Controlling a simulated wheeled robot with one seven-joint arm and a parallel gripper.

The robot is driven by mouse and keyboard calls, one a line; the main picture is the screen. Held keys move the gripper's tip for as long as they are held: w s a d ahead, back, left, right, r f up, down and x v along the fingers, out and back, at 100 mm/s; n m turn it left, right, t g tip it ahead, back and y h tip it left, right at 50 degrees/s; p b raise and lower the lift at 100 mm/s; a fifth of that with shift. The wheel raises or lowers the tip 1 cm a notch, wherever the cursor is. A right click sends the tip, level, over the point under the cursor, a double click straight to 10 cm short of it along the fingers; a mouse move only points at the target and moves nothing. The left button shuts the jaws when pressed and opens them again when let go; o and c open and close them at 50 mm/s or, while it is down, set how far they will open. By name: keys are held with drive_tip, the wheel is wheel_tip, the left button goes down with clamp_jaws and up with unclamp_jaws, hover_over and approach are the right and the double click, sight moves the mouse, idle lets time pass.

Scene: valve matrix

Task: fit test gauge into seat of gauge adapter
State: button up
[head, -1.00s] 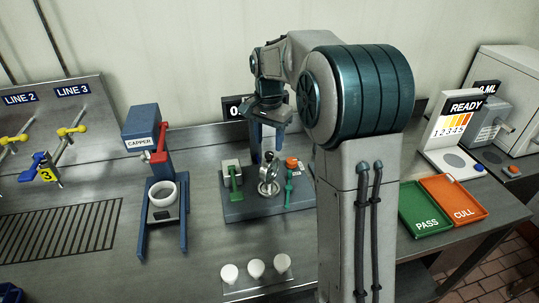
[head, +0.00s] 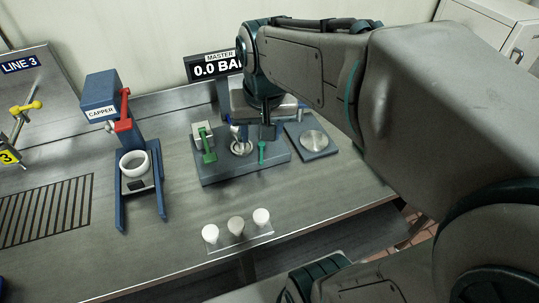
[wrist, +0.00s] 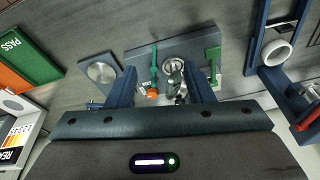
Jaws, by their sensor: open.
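The gauge adapter (head: 215,172) is a blue-grey block on the bench, with a round metal seat (wrist: 175,64) near its middle. A small silver fitting, possibly the test gauge (wrist: 173,82), shows at the seat's edge in the wrist view. I cannot tell whether it sits in the seat or stands over it. My gripper (head: 255,128) is above the adapter, pointing down, and hides part of it in the head view. In the wrist view my gripper (wrist: 160,75) is open, its fingers on either side of the silver fitting, with no clear contact.
A green clamp lever (head: 208,148) and a green handle (head: 262,152) flank the seat. An orange knob (wrist: 152,92) is close to one finger. A pad with a silver disc (head: 314,141) is at right, the capper (head: 103,105) at left. White cups (head: 236,226) stand in front.

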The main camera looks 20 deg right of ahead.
drive_tip(key=s+f+n+t, duration=0.1)
drive_tip(key=s+f+n, duration=0.1)
drive_tip(key=s, duration=0.5)
drive_tip(key=shift+s+f, duration=0.15)
drive_tip(key=shift+f, duration=0.75)
drive_tip(key=shift+d, duration=0.1)
drive_tip(key=shift+c, duration=0.4)
